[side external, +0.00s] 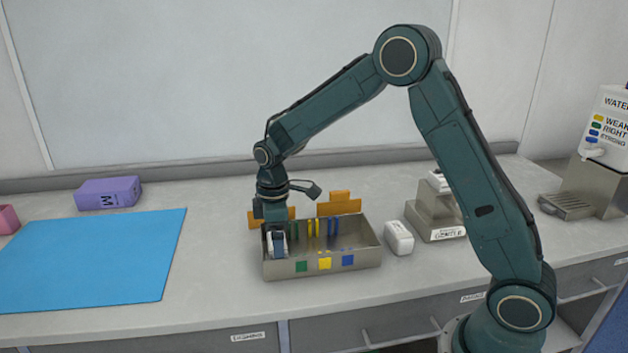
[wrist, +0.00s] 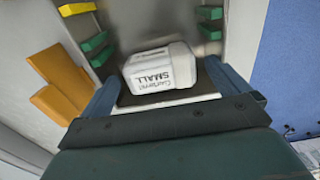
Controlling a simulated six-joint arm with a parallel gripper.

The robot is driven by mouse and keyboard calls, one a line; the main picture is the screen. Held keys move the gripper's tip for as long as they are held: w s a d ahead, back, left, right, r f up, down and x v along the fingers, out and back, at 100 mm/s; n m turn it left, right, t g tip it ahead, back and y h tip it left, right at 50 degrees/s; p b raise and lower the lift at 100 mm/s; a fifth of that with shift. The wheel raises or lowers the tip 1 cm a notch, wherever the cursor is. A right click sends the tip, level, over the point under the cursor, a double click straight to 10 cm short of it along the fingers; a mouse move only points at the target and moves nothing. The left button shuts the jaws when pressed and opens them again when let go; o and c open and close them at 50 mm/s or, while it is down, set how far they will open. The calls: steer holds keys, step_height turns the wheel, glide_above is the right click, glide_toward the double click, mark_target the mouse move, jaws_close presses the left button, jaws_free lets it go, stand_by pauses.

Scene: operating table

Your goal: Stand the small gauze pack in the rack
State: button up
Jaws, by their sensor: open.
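The small gauze pack (wrist: 160,72) is white, with the word SMALL on the face turned to the camera. In the wrist view it sits between the spread fingers of my gripper (wrist: 163,90), at one end of the rack. The rack (side external: 325,267) is an open metal box with green, yellow and blue dividers and matching colour squares on its front. In the side view my gripper (side external: 277,243) is open and down at the rack's left end. It mostly hides the pack there. Green dividers (wrist: 94,42) stand just beyond the pack. I cannot tell whether the fingers touch it.
Orange tabs (side external: 338,203) rise behind the rack. A white pack (side external: 398,238) lies right of it, beside a metal stand (side external: 436,213). A blue mat (side external: 90,260) and a purple box (side external: 108,193) are at left. A dispenser (side external: 605,125) stands far right. The counter in front is clear.

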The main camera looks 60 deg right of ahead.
step_height(320, 180, up, 14)
steer(key=shift+f, duration=0.25)
stand_by(0.4)
stand_by(0.4)
steer(key=s+r+m+t, duration=0.35)
steer(key=s+r, duration=0.35)
steer(key=s, duration=0.6)
steer(key=s+f+m+t, duration=0.2)
steer(key=s+m, duration=0.3)
steer(key=s, duration=1)
steer(key=shift+s+a+f, duration=0.15)
steer(key=shift+a+f, duration=0.05)
steer(key=shift+f, duration=0.15)
